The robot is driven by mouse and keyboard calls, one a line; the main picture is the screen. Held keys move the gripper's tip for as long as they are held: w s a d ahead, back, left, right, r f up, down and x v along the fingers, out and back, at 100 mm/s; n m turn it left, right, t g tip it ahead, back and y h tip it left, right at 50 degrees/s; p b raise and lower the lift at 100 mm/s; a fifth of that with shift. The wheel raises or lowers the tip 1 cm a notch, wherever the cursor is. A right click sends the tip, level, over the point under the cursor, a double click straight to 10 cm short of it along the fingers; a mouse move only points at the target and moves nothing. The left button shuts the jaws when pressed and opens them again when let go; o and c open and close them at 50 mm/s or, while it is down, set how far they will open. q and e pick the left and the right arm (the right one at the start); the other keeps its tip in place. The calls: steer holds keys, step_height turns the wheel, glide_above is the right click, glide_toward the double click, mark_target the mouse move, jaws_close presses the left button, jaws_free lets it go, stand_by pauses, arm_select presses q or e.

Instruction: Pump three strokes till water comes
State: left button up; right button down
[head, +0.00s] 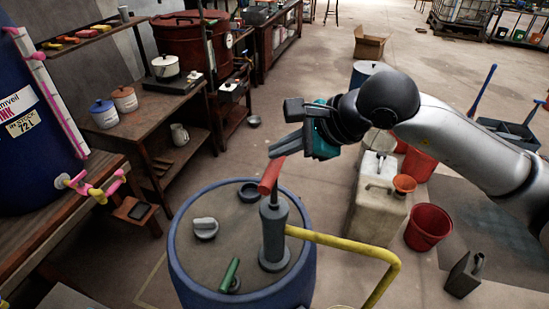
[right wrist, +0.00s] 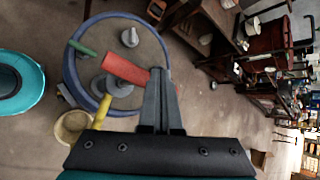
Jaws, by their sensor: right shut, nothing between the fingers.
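A grey hand pump (head: 274,232) stands upright on the lid of a blue drum (head: 186,262). Its red handle (head: 271,175) slants up from the pump top; it also shows in the right wrist view (right wrist: 125,68). A yellow spout pipe (head: 345,243) runs from the pump to the right and bends down. No water shows at the part of the pipe in view. My right gripper (head: 278,149) is shut and empty, its tips close to the raised end of the red handle. I cannot tell whether they touch it. My left gripper is not in view.
A grey cap (head: 205,228) and a green-handled item (head: 230,275) are on the drum lid. A pale jerrycan (head: 378,212) and a red bucket (head: 428,226) stand to the right. A wooden bench (head: 150,125) with pots is at left. Open floor lies beyond the drum.

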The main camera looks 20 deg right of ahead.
mark_target(280, 167)
step_height(280, 167, up, 6)
steer(key=p, duration=0.2)
steer(key=shift+p, duration=0.4)
stand_by(2.3)
steer(key=shift+f+b, duration=3.3)
steer(key=shift+f, duration=0.15)
